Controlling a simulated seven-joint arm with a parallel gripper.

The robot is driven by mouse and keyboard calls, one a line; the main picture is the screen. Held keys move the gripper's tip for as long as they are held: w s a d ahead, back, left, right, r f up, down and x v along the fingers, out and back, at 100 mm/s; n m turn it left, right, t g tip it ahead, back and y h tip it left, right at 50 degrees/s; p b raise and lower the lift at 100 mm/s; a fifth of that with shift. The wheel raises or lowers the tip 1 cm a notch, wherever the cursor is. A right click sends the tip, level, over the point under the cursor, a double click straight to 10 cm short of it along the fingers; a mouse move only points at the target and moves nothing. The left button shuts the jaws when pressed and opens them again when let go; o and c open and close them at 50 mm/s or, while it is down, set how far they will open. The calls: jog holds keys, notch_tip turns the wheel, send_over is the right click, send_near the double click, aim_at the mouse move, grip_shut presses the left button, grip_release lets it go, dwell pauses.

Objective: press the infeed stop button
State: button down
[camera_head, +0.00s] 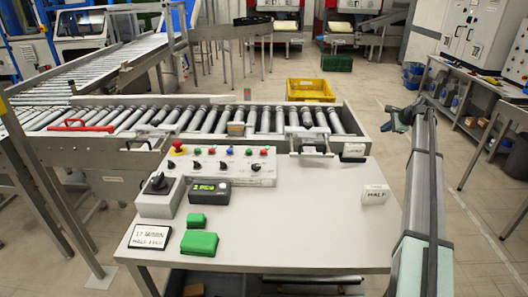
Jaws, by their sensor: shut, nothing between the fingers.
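A grey control panel (222,167) stands at the back left of the white table. A large red mushroom button (177,147) on a yellow base is at its left end. The labels are too small to read, so I cannot tell which is the infeed stop button. My arm stands at the right, apart from the panel.
A roller conveyor (342,108) runs behind the white table (300,225). A dial box (158,197), a display box (209,193), two green blocks (199,243) and a sign (149,236) stand before the panel. A white block (375,194) is at right. The table's middle is clear.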

jog(key=a+r, duration=0.1)
jog(key=a, duration=0.2)
jog(key=a+r+n, duration=0.1)
jog(key=a, duration=0.3)
jog(key=a+r+n, duration=0.1)
jog(key=a, duration=0.2)
jog(key=shift+a+r, duration=0.25)
jog(key=shift+a, duration=0.05)
jog(key=s+a+n, duration=0.1)
jog(key=a, duration=0.4)
jog(key=s+a+r+n, duration=0.1)
jog(key=a+n, duration=0.1)
jog(key=a, duration=0.3)
jog(key=s+a+r+n, duration=0.1)
jog(key=a, duration=0.4)
jog(key=shift+s+a+r+n+y, duration=0.2)
jog(key=shift+a+r+n+y, duration=0.1)
jog(key=shift+a+n, duration=0.1)
jog(key=s+a+r+n, duration=0.2)
jog(key=s+a+n, duration=0.25)
jog(key=a, duration=0.75)
notch_tip(320, 180, up, 2)
jog(key=n+y, duration=0.1)
jog(key=n, duration=0.3)
send_over(266, 152)
jog(key=shift+w+a, duration=0.1)
jog(key=shift+a, duration=0.05)
jog(key=shift+f, duration=0.15)
jog(key=shift+f, duration=4.3)
